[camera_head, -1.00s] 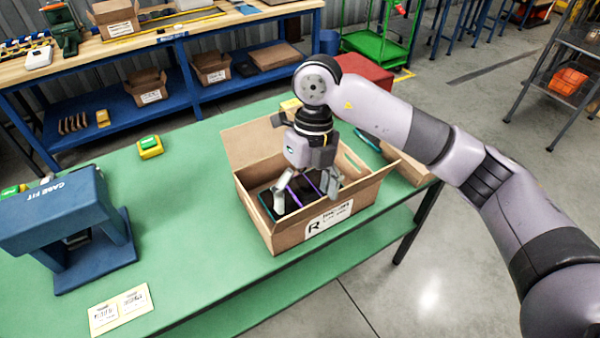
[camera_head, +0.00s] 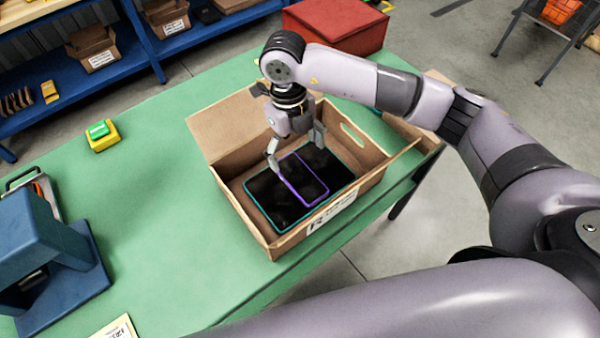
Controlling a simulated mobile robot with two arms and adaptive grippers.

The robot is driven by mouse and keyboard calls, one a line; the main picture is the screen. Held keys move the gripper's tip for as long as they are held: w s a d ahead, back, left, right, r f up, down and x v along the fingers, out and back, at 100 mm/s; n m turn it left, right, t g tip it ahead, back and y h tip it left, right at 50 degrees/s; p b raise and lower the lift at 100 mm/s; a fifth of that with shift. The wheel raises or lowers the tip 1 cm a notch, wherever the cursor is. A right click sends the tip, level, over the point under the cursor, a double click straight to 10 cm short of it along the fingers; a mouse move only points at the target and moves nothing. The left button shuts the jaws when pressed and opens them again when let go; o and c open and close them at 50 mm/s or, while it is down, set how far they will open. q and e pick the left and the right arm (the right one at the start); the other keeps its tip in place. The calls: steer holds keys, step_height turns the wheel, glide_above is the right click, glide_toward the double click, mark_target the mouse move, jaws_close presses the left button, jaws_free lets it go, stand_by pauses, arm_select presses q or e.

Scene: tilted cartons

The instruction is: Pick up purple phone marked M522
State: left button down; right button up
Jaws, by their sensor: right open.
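The purple phone (camera_head: 304,182) is a dark slab with a purple edge. It lies inside the open brown carton (camera_head: 244,216), over a dark, teal-edged flat surface (camera_head: 270,208); I cannot tell whether that is one device or several. No M522 marking can be read. My right gripper (camera_head: 297,155) points down into the carton at the phone's far end. Its fingers are spread apart and empty, one at the left and one at the right; whether they touch anything is unclear. My left gripper is not in view.
The carton's walls and raised flap surround the gripper. A blue press-like fixture (camera_head: 45,250) and a yellow block with a green top (camera_head: 101,135) stand left on the green table (camera_head: 150,215). A red box (camera_head: 335,25) is behind. The table between fixture and carton is clear.

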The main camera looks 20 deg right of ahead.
mark_target(300, 177)
step_height(300, 177, down, 4)
steer(key=shift+s+d+p, duration=0.1)
steer(key=shift+p, duration=0.35)
steer(key=shift+f, duration=0.4)
steer(key=f+p, duration=0.1)
steer(key=f, duration=0.2)
steer(key=f+p, duration=0.1)
steer(key=shift+d+f+p, duration=0.25)
steer(key=shift+d+p, duration=0.05)
steer(key=shift+d, duration=0.05)
steer(key=shift+f, duration=0.2)
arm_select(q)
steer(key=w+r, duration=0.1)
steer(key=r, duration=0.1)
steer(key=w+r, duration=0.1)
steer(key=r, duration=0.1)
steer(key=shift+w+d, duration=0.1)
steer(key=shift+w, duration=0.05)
arm_select(e)
steer(key=shift+c, duration=0.5)
steer(key=c, duration=0.4)
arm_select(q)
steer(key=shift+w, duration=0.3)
arm_select(e)
steer(key=c, duration=0.9)
